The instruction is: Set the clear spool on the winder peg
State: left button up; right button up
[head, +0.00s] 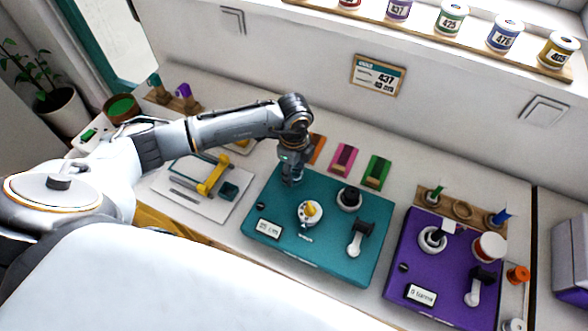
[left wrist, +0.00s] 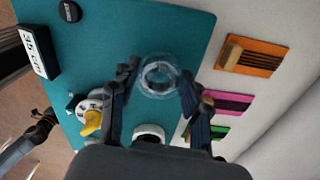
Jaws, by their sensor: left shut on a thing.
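My left gripper (head: 291,178) is above the back left part of the teal winder board (head: 335,255). In the left wrist view its fingers (left wrist: 158,88) are shut on the clear spool (left wrist: 158,72), a see-through ring with the teal surface showing through it. The spool cannot be made out in the head view. A dark peg with a pale base (head: 349,199) stands on the teal board, to the right of the gripper and apart from it. In the left wrist view this pale base (left wrist: 149,132) is partly hidden by my gripper. My right gripper is not in view.
The teal board carries a yellow-knobbed dial (head: 309,211) and a crank (head: 357,240). A purple winder board (head: 440,275) with its own crank stands to the right. Pink (head: 343,159) and green (head: 376,172) cards lie behind. A white board with a yellow bar (head: 213,177) lies left.

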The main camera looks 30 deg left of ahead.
pick_arm(q)
jog(key=shift+f+b, duration=0.6)
jog(key=shift+f, duration=0.3)
jog(key=o, duration=0.9)
jog(key=shift+o, duration=0.2)
notch_tip(320, 180, up, 7)
jog(key=p, duration=0.5)
jog(key=shift+r+p, duration=0.1)
jog(key=shift+p, duration=0.3)
